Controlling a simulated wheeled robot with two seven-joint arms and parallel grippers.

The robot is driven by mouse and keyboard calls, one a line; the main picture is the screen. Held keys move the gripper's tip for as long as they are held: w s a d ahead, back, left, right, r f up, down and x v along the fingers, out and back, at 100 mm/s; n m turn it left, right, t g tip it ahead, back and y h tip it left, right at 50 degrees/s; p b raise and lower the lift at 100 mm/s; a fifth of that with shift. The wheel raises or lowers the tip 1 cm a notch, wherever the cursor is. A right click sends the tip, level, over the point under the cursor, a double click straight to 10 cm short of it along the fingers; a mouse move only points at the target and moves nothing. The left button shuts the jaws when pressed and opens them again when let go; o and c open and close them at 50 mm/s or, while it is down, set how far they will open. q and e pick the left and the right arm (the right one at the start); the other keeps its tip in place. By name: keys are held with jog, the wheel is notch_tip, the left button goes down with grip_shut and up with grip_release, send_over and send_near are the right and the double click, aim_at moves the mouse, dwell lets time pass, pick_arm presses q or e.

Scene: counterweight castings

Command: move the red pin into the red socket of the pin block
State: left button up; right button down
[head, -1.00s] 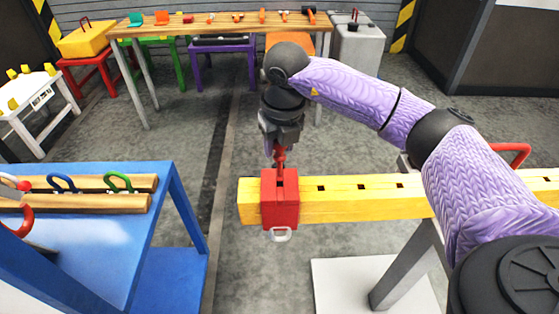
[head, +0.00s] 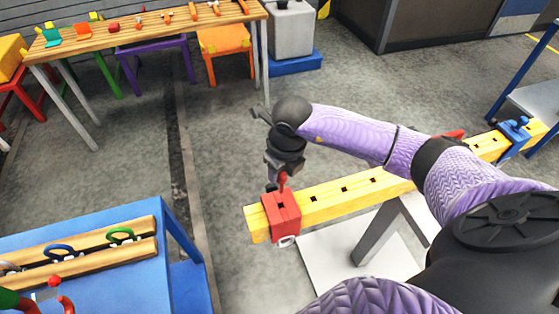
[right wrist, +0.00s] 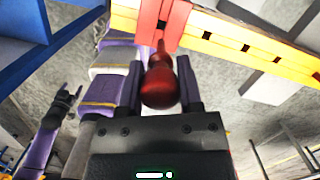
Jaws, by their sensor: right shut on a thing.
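The red pin (head: 283,182) stands in my right gripper (head: 281,174), directly above the red block (head: 282,216) at the left end of a yellow beam. In the right wrist view the pin's rounded red handle (right wrist: 160,85) lies between the two dark fingers (right wrist: 162,88), which are shut on it. Its thin end points at the red block (right wrist: 163,24). I cannot tell how far it enters the block. My left gripper (right wrist: 66,98) seems to show small at the left of the right wrist view, its jaws unclear.
The yellow beam (head: 344,200) has several dark holes and a blue block (head: 516,132) at its right end. A blue table (head: 110,290) with a wooden rack of coloured rings stands lower left. A wooden table (head: 150,28) is behind. Floor between is clear.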

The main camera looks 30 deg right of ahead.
jog(key=shift+r+p, duration=2.45)
jog(key=shift+r, duration=0.55)
